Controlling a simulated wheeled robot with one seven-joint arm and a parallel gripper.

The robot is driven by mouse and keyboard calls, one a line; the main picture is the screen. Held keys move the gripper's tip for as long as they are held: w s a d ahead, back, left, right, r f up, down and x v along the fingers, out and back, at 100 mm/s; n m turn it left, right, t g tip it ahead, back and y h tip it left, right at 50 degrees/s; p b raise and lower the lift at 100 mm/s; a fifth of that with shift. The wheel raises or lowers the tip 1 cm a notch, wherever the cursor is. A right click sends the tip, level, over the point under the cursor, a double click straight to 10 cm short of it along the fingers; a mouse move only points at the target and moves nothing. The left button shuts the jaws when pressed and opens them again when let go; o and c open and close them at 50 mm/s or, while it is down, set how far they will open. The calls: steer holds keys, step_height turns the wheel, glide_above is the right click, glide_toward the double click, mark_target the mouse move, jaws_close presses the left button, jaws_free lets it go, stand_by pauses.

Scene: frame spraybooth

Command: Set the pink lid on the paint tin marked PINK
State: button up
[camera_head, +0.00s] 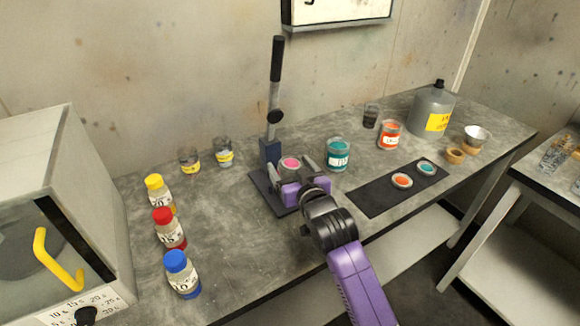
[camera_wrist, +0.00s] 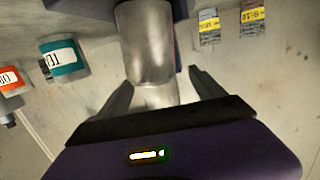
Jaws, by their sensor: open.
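A round pink-topped piece (camera_head: 290,163) with a pale rim shows at the press, between my gripper's fingers in the head view. I cannot tell whether it is the pink lid, a lid seated on a tin, or pink paint in an open tin. My gripper (camera_head: 292,171) is open, one finger on each side of it. In the wrist view a plain silvery cylinder (camera_wrist: 147,45) stands between and beyond the open fingers (camera_wrist: 160,90); any contact is unclear. No PINK marking is readable; my gripper hides much of this spot.
The lever press (camera_head: 269,150) rises just behind my gripper. A teal tin (camera_head: 338,155) and an orange tin (camera_head: 389,135) stand to its right. A black mat (camera_head: 377,199) holds an orange lid (camera_head: 401,181) and a teal lid (camera_head: 426,168). Several bottles stand left, beside a white cabinet (camera_head: 60,170).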

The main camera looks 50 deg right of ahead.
steer(key=f+v, duration=0.1)
steer(key=v, duration=0.6)
steer(key=shift+s+a+r+b, duration=0.2)
steer(key=shift+s+r+b, duration=0.1)
steer(key=shift+r+b, duration=0.15)
steer(key=shift+r, duration=0.1)
steer(key=s+a+r+n+t+y, duration=0.1)
steer(key=s+a+n+t+y, duration=0.2)
steer(key=s+a, duration=0.55)
steer(key=s+a+f+g+y, duration=0.1)
steer(key=s+a+f, duration=0.1)
steer(key=s+a, duration=0.2)
steer(key=s+a+f+n+g+y, duration=0.1)
steer(key=s+a, duration=0.3)
steer(key=s, duration=0.7)
steer(key=s+a+f+n+y, duration=0.1)
steer(key=s+a+f+y, duration=0.1)
steer(key=s, duration=0.6)
steer(key=shift+a+f+g, duration=0.4)
steer(key=shift+a+f, duration=0.35)
steer(key=shift+a, duration=0.4)
